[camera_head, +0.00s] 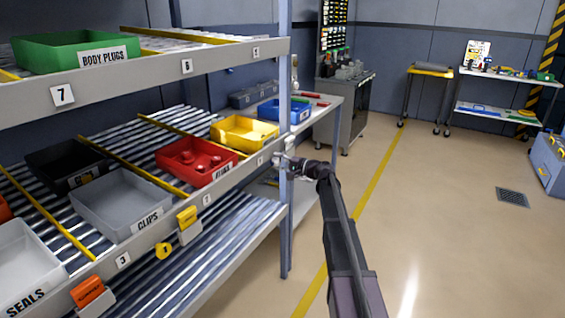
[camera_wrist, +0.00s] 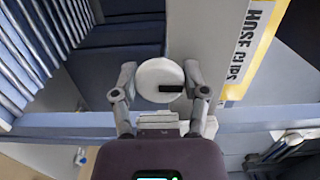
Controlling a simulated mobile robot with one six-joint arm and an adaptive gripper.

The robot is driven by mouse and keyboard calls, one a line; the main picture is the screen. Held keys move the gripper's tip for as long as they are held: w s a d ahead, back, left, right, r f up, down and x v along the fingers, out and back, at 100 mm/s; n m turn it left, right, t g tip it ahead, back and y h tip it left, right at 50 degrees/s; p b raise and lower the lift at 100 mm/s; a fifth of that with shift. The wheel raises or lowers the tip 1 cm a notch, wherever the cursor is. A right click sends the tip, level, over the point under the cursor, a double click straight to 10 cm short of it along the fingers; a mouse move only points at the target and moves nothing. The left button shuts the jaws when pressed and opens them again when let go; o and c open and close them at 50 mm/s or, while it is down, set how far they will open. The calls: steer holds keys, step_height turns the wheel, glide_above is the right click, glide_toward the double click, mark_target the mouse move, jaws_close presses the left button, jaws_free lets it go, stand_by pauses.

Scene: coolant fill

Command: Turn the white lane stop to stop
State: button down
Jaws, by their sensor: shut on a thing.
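The white lane stop (camera_wrist: 153,75) shows in the wrist view as a round white knob with a short dark bar on its right part. My gripper (camera_wrist: 160,82) has one finger on each side of the knob and is shut on it. In the head view my gripper (camera_head: 281,161) is at the front rail of the middle shelf, near its right end post. The knob is too small and covered there to make out clearly.
A yellow bin (camera_head: 244,132) sits just behind the rail, with a red bin (camera_head: 196,160) to its left. A yellow stop (camera_head: 164,251) is further left on the rail. The blue shelf post (camera_head: 285,235) stands close to my gripper.

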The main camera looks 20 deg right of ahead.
steer(key=shift+d, duration=0.2)
steer(key=shift+c, duration=0.6)
jaws_free()
steer(key=shift+a, duration=0.15)
steer(key=shift+v, duration=6)
